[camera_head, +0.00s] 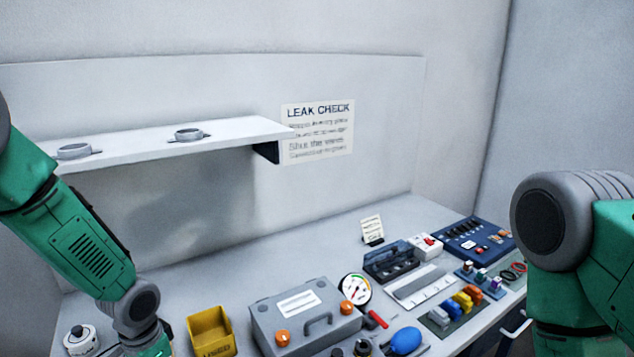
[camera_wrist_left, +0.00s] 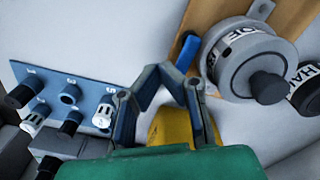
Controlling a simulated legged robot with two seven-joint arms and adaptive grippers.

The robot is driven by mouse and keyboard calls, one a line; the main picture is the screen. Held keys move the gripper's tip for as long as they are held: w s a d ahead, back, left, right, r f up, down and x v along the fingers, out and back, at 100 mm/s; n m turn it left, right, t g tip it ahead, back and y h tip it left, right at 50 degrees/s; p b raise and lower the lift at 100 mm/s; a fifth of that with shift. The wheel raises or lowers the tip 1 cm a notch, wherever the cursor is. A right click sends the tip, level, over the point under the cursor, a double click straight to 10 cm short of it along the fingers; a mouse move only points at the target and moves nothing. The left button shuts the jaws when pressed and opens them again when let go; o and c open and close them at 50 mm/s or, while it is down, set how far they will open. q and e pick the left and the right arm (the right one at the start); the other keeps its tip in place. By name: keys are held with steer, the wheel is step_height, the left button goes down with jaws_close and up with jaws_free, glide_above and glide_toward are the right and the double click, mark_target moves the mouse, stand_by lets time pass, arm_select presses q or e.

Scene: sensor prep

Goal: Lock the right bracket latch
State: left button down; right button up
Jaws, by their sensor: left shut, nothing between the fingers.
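Two grey ring-shaped fittings sit on the white wall shelf (camera_head: 225,136): a left one (camera_head: 75,151) and a right one (camera_head: 189,134). I cannot tell from here whether either is the bracket, and no latch is clear on them. My left gripper (camera_wrist_left: 162,78) shows in the left wrist view, shut and empty. Its fingers are in front of a yellow bin (camera_wrist_left: 172,128). My left arm (camera_head: 80,245) comes down the left side of the head view, its gripper below the frame. My right arm (camera_head: 575,250) is at the right; its gripper is out of view.
The wrist view shows a round grey device (camera_wrist_left: 247,60) and a blue panel (camera_wrist_left: 62,82). The bench behind the case is clear.

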arm_select(q)
steer(key=shift+s, duration=0.2)
steer(key=shift+s+a+p, duration=0.1)
steer(key=shift+s+p, duration=0.25)
stand_by(0.4)
steer(key=shift+s+a+p, duration=0.2)
steer(key=shift+s+p, duration=0.15)
steer(key=shift+s, duration=0.1)
steer(key=shift+s, duration=0.1)
steer(key=shift+s+a+p, duration=0.3)
steer(key=shift+a, duration=0.05)
steer(key=shift+a, duration=0.1)
stand_by(0.5)
steer(key=shift+s+a+p, duration=0.25)
steer(key=shift+p, duration=0.05)
